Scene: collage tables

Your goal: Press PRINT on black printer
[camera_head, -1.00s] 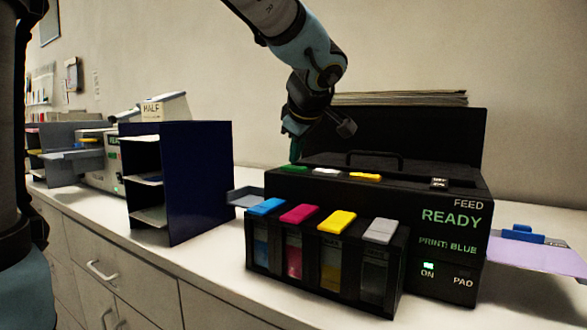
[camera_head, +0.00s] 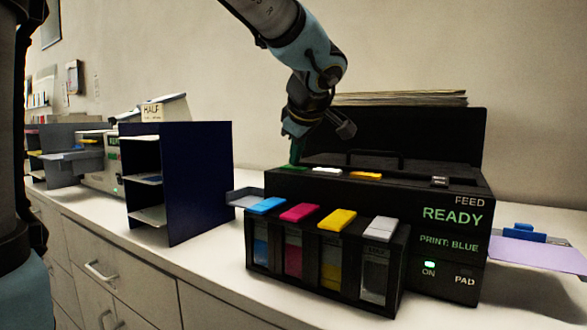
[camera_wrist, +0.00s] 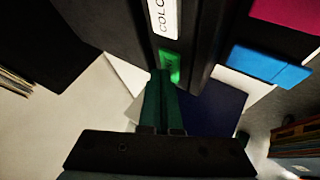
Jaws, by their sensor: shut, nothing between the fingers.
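The black printer (camera_head: 440,205) stands on the counter at the right in the head view, its panel reading "READY" and "PRINT: BLUE". A white button (camera_head: 327,171) and an orange button (camera_head: 366,176) lie along its top left edge. My gripper (camera_head: 295,160) is shut and points down at the left end of this row, covering most of the green button there. In the wrist view, the tips of my gripper (camera_wrist: 162,74) are at the green button (camera_wrist: 169,66); I cannot tell whether they touch it. The green button's lettering is unreadable.
Blue, magenta, yellow and grey ink tanks (camera_head: 325,255) stand before the printer. A dark blue shelf unit (camera_head: 200,180) is to its left. A raised handle (camera_head: 375,154) is on the printer's top. Purple paper (camera_head: 540,254) lies at the right.

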